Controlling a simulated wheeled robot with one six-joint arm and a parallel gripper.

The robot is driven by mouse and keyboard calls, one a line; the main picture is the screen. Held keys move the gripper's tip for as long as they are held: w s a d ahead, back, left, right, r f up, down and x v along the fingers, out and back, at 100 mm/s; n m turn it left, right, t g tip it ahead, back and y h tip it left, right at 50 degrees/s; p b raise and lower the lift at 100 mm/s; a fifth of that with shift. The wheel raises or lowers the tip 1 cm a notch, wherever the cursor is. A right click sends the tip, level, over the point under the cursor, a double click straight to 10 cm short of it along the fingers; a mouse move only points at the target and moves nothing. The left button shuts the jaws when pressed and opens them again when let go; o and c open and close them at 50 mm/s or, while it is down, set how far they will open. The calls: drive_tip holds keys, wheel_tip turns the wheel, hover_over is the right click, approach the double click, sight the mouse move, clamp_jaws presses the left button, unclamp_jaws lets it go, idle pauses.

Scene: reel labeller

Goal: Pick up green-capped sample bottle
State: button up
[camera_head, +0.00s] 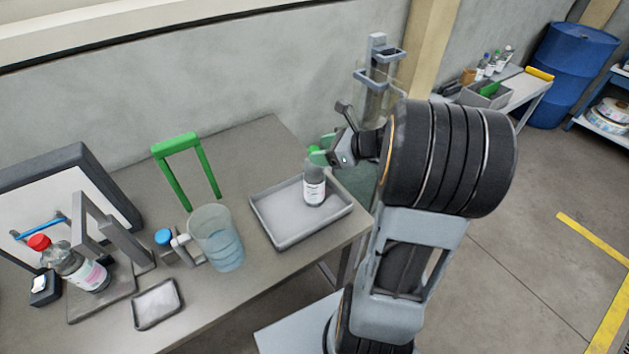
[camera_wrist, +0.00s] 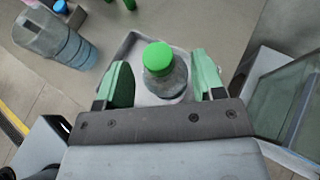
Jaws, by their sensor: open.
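The green-capped sample bottle (camera_head: 314,187) stands upright in a grey tray (camera_head: 275,232) on the table, with a white label on its side. In the wrist view its green cap (camera_wrist: 158,56) and clear shoulder lie between the two green finger pads of my gripper (camera_wrist: 161,68). The fingers are open, with a gap visible on each side of the bottle. In the head view my gripper (camera_head: 330,148) is at the height of the bottle's top, close beside it. My arm hides part of the gripper there.
A clear beaker (camera_head: 216,240) stands left of the tray, with a green frame (camera_head: 185,172) behind it. A red-capped bottle (camera_head: 75,265) and a small tray (camera_head: 158,304) are further left. A glass-sided box (camera_wrist: 285,100) is right of my gripper in the wrist view.

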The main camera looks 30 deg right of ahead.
drive_tip(key=shift+p+x, duration=0.3)
drive_tip(key=shift+x, duration=2.05)
clamp_jaws()
drive_tip(key=shift+r, duration=0.1)
